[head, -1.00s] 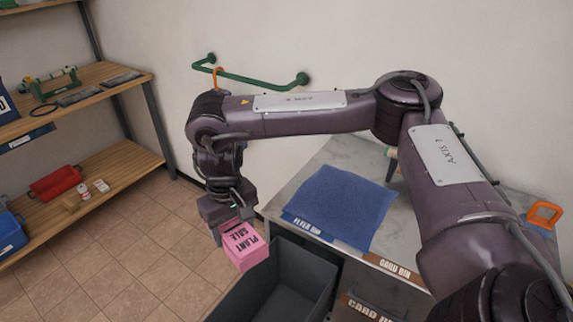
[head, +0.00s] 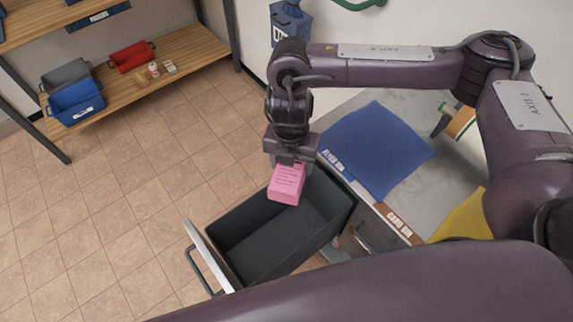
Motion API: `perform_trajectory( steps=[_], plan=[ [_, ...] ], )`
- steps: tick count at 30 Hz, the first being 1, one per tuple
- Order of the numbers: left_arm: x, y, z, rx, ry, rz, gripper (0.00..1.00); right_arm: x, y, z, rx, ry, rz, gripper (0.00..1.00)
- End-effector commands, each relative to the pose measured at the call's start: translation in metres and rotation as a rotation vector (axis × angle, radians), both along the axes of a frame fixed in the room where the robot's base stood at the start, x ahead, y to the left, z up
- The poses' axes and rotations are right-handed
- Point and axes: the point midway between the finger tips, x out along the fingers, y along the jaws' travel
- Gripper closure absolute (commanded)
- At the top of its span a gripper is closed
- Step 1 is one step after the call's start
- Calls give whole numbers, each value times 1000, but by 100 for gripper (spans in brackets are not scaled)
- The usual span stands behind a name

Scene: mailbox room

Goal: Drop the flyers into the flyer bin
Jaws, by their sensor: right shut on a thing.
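The flyers are a small pink stack (head: 286,187) with dark print on top. My right gripper (head: 291,163) is shut on the stack's far edge and holds it above the far part of an open dark grey drawer (head: 237,269). The drawer is pulled out of the counter, and its inside looks empty. A "FLYER BIN" label (head: 332,161) lies on the counter edge by the drawer, beside a blue mat. Whether the stack touches the drawer wall cannot be told. My left gripper is not in view.
The counter (head: 414,191) holds a blue mat (head: 376,150) and a yellow mat (head: 463,217). A "CARD BIN" label (head: 396,221) marks the neighbouring shut drawer. A wooden shelf with red (head: 131,57), grey and blue bins stands at upper left. The tiled floor (head: 110,180) is clear.

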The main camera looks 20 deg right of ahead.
Motion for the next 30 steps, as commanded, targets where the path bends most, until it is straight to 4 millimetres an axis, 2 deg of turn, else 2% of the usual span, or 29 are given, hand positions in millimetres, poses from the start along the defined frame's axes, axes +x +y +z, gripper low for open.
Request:
perform_trajectory(
  steps=[1,6,12,20,30],
  plan=[
    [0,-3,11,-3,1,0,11,-5,4,6,5,3,130,72],
    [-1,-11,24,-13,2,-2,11,-17,13,7,14,5,549,72],
    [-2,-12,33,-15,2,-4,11,-25,20,8,19,2,865,72],
    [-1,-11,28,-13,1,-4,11,-28,22,-1,21,1,970,72],
    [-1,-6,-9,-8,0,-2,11,-27,22,-38,21,1,967,72]
  ],
)
